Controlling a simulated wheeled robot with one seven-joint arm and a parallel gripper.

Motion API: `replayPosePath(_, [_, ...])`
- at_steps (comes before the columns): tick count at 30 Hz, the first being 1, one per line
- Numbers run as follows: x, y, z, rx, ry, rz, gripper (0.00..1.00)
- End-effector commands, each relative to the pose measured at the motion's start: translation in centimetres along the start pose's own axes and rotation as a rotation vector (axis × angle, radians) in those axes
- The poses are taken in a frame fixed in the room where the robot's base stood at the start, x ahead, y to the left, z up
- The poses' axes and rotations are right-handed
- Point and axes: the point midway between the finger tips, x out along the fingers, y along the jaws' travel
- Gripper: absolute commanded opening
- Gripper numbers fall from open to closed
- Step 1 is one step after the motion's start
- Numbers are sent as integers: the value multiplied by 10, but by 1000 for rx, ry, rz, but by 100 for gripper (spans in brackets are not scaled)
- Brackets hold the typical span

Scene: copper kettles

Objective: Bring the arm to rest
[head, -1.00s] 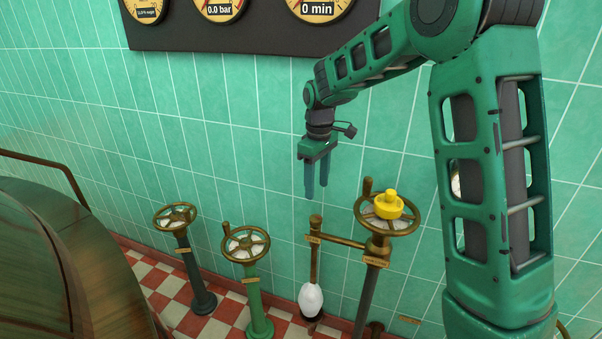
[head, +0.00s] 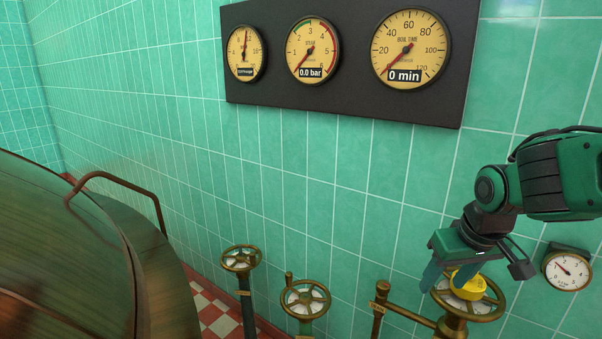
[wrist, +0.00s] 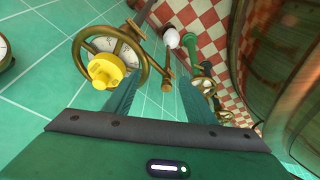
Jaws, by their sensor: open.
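My gripper (head: 450,274) hangs at the right of the head view with its fingers pointing down. It is open, with nothing held between its fingers, which also show in the wrist view (wrist: 160,88). In the head view it overlaps the left side of a brass handwheel (head: 487,308) that bears a yellow knob (head: 468,285). Part of the wheel is hidden behind the gripper in the head view.
Two more handwheels (head: 305,299) (head: 241,258) stand to the left, and a brass lever post (head: 380,292) stands between. A copper kettle (head: 70,250) fills the left. A gauge panel (head: 350,105) is on the tiled wall, and a small gauge (head: 568,271) is at the right.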

Motion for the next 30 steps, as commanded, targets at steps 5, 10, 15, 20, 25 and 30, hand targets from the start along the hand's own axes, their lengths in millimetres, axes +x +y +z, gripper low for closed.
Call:
replayPosePath(5, [-7,2,28,80,48,8,50])
replayPosePath(10, [-12,39,67,216,-30,47,50])
replayPosePath(15, [-23,76,122,387,-154,79,50])
replayPosePath(20, [-36,95,175,551,-270,84,50])
replayPosePath(25, [-45,99,204,641,-336,77,50])
replayPosePath(30, [-46,100,206,648,-342,76,50])
